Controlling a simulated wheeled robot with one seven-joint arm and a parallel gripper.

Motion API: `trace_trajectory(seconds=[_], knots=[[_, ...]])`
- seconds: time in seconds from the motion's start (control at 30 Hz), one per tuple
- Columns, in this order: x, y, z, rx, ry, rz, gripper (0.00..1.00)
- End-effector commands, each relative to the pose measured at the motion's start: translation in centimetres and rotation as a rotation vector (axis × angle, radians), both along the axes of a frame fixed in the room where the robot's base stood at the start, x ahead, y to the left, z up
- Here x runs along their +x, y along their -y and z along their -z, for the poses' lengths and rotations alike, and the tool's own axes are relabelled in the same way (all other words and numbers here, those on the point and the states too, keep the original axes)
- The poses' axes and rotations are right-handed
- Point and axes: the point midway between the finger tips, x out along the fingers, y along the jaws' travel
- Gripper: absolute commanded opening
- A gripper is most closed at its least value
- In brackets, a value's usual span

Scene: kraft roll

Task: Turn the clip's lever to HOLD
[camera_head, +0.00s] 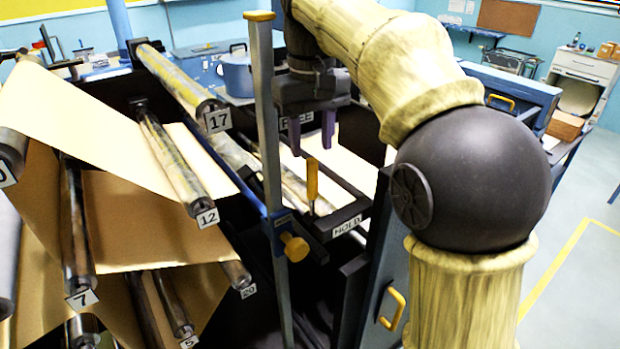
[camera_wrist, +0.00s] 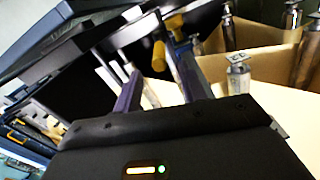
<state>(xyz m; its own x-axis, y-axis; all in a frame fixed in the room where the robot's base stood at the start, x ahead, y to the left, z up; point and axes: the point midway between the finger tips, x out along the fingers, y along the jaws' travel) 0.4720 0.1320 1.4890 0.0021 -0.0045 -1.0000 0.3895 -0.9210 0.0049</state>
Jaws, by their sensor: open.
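The clip's lever (camera_head: 312,182) has an orange-yellow grip on a thin dark stem and stands near upright in the head view. It rises from a dark frame between the white HOLD label (camera_head: 347,225) in front and a second label (camera_head: 300,118) behind, mostly hidden by my gripper. Which label it favours, I cannot tell. My gripper (camera_head: 313,140) has two purple fingers, spread and empty, pointing down just above the lever's top. In the wrist view a yellow grip (camera_wrist: 158,57), likely the lever, appears between the fingers (camera_wrist: 148,68); contact is not clear.
A grey upright post (camera_head: 267,120) with a yellow knob (camera_head: 295,247) stands just left of the lever. Brown kraft paper (camera_head: 90,120) runs over numbered metal rollers (camera_head: 172,165) at left. A blue cabinet with a yellow handle (camera_head: 393,309) is at right, partly behind my arm.

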Motion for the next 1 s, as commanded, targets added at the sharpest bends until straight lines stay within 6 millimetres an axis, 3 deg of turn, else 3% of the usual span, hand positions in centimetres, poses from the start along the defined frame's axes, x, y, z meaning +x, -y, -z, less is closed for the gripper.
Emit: trace_trajectory(seconds=[0.5, 0.9, 1.0], knots=[[0.0, 0.1, 7.1, -0.001, -0.003, 0.002, 0.41], [0.0, 0.1, 7.9, 0.000, 0.000, 0.002, 0.41], [0.0, 0.1, 7.9, 0.000, 0.000, 0.002, 0.22]])
